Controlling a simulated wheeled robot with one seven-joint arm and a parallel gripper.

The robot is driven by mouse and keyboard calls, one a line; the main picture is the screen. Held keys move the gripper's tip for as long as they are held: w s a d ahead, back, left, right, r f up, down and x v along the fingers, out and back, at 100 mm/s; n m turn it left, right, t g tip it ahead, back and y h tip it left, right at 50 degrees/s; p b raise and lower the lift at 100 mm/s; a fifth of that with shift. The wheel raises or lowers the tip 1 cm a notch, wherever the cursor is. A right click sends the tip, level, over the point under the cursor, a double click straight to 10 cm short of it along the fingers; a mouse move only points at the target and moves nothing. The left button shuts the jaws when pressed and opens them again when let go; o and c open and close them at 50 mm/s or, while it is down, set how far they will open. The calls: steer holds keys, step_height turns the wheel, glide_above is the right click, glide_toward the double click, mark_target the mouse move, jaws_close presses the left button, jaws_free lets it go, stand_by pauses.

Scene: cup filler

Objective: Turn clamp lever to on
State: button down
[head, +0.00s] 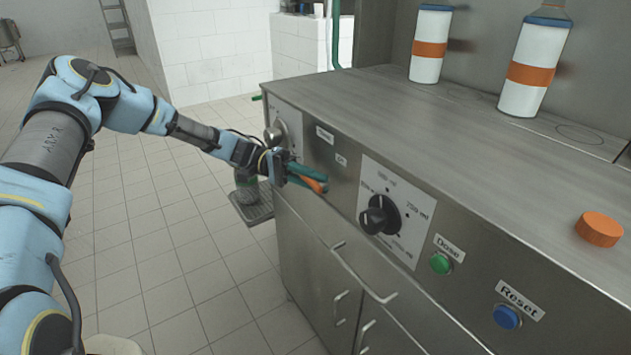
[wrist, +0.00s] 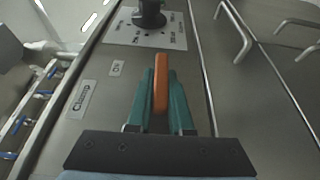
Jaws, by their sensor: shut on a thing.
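The clamp lever is an orange bar, and it shows in the head view (head: 314,184) on the steel front panel. My gripper (head: 318,181) has teal fingers on both sides of the lever and is shut on it. In the wrist view the orange lever (wrist: 161,88) stands between the two teal fingers of my gripper (wrist: 162,82). The Clamp label (head: 325,134) and the small On label (head: 341,159) are on the panel above the fingers. The lever's pivot is hidden by my gripper.
The dose dial (head: 379,216), green Dose button (head: 440,264) and blue Reset button (head: 507,317) are farther right on the panel. A cabinet handle (head: 362,274) sticks out below. Two bottles and an orange cap (head: 599,229) stand on the counter.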

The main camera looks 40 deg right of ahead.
steer(key=c, duration=0.8)
jaws_free()
step_height(320, 180, up, 10)
steer(key=shift+r+b, duration=0.1)
steer(key=shift+b, duration=0.5)
